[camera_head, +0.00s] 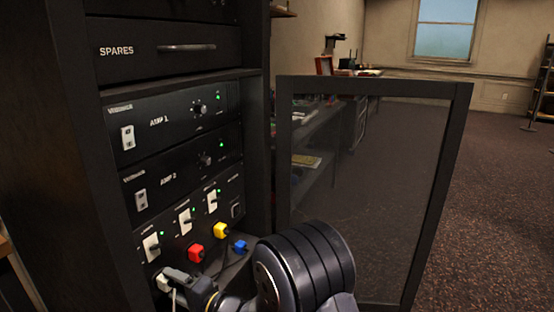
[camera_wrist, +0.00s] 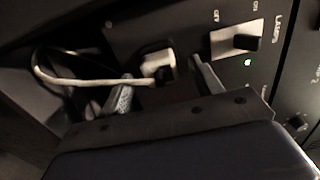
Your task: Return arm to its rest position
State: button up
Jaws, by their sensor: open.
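My arm reaches in from the bottom of the head view to the lower panel of a black equipment rack. My gripper (camera_head: 178,282) is at the lower left of that panel, close to a white plug (camera_head: 162,283). In the wrist view, my gripper (camera_wrist: 163,86) is open, with one grey finger on each side of the plug (camera_wrist: 160,66). A pale cable (camera_wrist: 75,80) loops left from the plug. I cannot tell whether the fingers touch the plug. The plug's lower part is partly hidden in the head view.
The rack's glazed door (camera_head: 370,180) stands open to the right of my arm. Red (camera_head: 195,253), yellow (camera_head: 220,230) and blue (camera_head: 240,246) plugs sit in the lower panel near my wrist. A switch (camera_wrist: 236,40) is beside the gripper. Carpet (camera_head: 490,210) is clear at right.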

jog(key=shift+x, duration=0.85)
jog(key=shift+d, duration=0.1)
jog(key=shift+s, duration=0.1)
